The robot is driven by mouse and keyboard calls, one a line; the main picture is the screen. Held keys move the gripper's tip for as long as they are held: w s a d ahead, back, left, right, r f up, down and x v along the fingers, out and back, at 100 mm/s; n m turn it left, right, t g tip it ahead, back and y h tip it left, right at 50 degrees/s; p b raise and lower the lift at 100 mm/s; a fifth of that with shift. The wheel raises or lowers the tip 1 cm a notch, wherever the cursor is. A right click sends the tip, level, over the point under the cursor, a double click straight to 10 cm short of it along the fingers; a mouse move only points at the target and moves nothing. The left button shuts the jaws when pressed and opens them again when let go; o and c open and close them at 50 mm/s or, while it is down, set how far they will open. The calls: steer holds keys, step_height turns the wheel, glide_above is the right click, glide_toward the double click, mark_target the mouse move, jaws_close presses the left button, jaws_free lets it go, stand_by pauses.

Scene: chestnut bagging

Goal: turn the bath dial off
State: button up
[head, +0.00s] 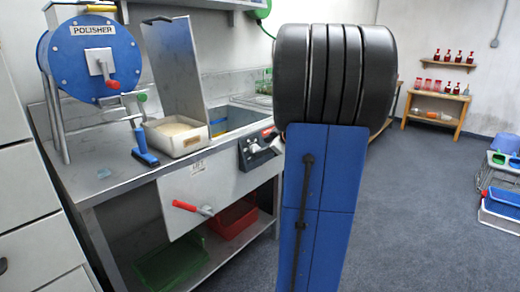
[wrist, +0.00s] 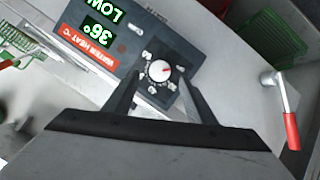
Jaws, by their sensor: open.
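The bath dial (wrist: 160,71) is a round white knob with a red mark, set on a dark control panel (wrist: 130,42). Small white markings ring it. A green display on the panel reads 36° and LOW, over a red water heat label. In the wrist view my gripper (wrist: 158,80) is open, with one dark finger on each side of the dial. I cannot tell whether the fingers touch it. In the head view the panel (head: 246,157) is on the bench front, and my arm hides part of that area.
A red-handled lever (wrist: 290,125) is right of my gripper in the wrist view. The head view shows it on the bench front (head: 186,206).

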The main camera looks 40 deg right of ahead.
steer(key=v, duration=1.2)
steer(key=shift+s, duration=0.2)
steer(key=shift+a, duration=0.1)
steer(key=a+f+m+g+y, duration=0.1)
steer(key=a+f+g+y, duration=0.15)
steer(key=a, duration=1.05)
steer(key=a+f+g+y, duration=0.1)
steer(key=a+f+g, duration=0.15)
steer(key=a, duration=1.05)
steer(key=s+a+f+m+h, duration=0.1)
steer(key=s+a+f+m, duration=0.1)
steer(key=s+a, duration=0.4)
steer(key=s+a+f+m+g+h, duration=0.1)
steer(key=s+a+f+m, duration=0.1)
steer(key=s+a+f, duration=0.3)
steer(key=shift+s+a+f+g, duration=0.35)
steer(key=shift+s+a, duration=0.6)
steer(key=shift+s, duration=1.3)
